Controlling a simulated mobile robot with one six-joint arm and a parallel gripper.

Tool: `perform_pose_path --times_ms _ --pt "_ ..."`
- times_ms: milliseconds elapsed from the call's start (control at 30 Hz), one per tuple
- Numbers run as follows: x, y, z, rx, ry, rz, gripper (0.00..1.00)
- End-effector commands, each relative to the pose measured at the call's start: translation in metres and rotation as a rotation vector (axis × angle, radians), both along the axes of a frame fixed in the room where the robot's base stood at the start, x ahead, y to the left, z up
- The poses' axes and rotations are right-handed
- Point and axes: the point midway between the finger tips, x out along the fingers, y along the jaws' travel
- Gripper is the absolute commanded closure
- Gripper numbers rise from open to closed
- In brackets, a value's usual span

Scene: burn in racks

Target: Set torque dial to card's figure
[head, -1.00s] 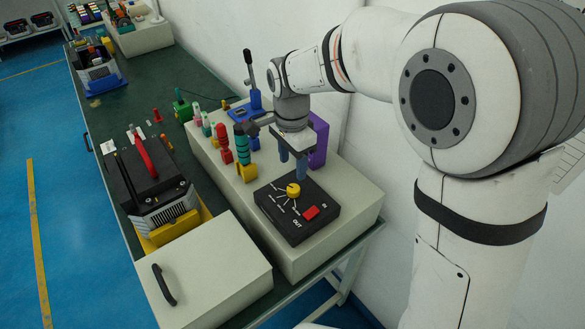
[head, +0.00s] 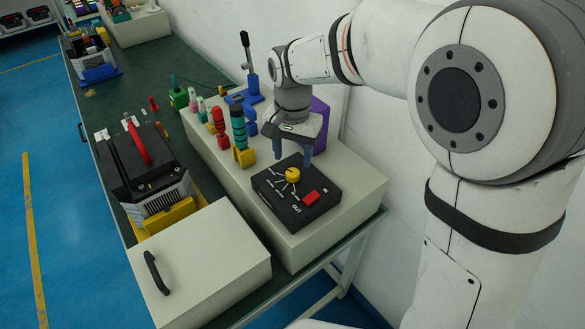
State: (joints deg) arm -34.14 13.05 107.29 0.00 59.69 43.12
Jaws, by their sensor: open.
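A black box (head: 277,203) lies on a raised cream block in the head view. Its top carries a yellow dial (head: 292,175), white marks fanning around the dial, a red button (head: 311,198) and the word OUT. My gripper (head: 292,154) points down just behind the dial, with its two blue-grey fingers apart and nothing between them. I cannot tell whether the fingers touch the box's far edge. No card with a readable figure can be made out, and the dial's setting is too small to read.
A red-banded driver (head: 220,128) and a green-banded driver (head: 239,132) in a yellow holder stand left of my gripper. A purple block (head: 321,124) stands behind it. A blue lever press (head: 250,88) is further back. A cream case (head: 205,270) fills the front left.

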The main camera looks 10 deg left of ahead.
Motion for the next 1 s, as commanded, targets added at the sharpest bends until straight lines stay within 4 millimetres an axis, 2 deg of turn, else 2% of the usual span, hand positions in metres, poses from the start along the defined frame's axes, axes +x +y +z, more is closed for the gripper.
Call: perform_pose_path --times_ms 100,300,667,1000 --pt "-0.001 0.0 -0.02 -0.002 0.003 -0.001 0.48" --pt "0.0 0.0 -0.044 -0.002 0.002 -0.002 0.48" --pt "0.0 0.0 -0.051 0.001 -0.001 -0.002 0.48" --pt "0.0 0.0 -0.05 0.0 0.0 -0.003 0.76"
